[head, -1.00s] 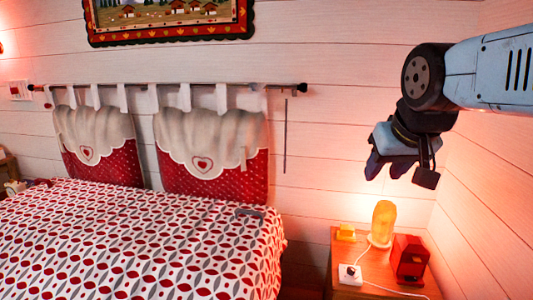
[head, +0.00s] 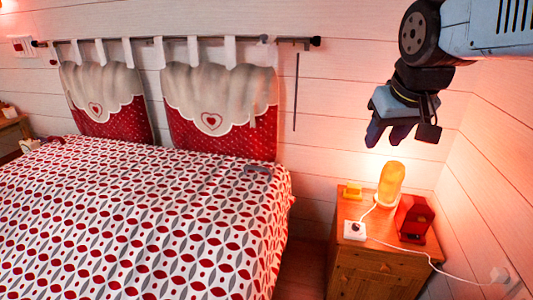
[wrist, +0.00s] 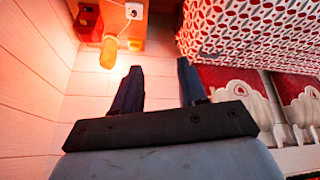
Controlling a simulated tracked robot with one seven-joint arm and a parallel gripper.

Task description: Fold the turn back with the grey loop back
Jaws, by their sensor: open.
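The bed's patterned cover (head: 140,220) in red, grey and white lies flat over the bed, and part of it shows in the wrist view (wrist: 250,30). A small grey loop (head: 257,169) lies on the cover near its far right corner, beside the right headboard cushion. I cannot make out a separate folded edge there. My gripper (head: 390,140) hangs at the upper right, above the bedside table and well to the right of the loop. In the wrist view its two dark fingers (wrist: 158,85) are apart with nothing between them.
A wooden bedside table (head: 375,280) stands right of the bed. On it are a glowing orange lamp (head: 390,184), a red box (head: 413,218), a yellow block (head: 352,190) and a white socket (head: 354,231) with a cable. Two red-and-white cushions (head: 220,115) hang behind the bed.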

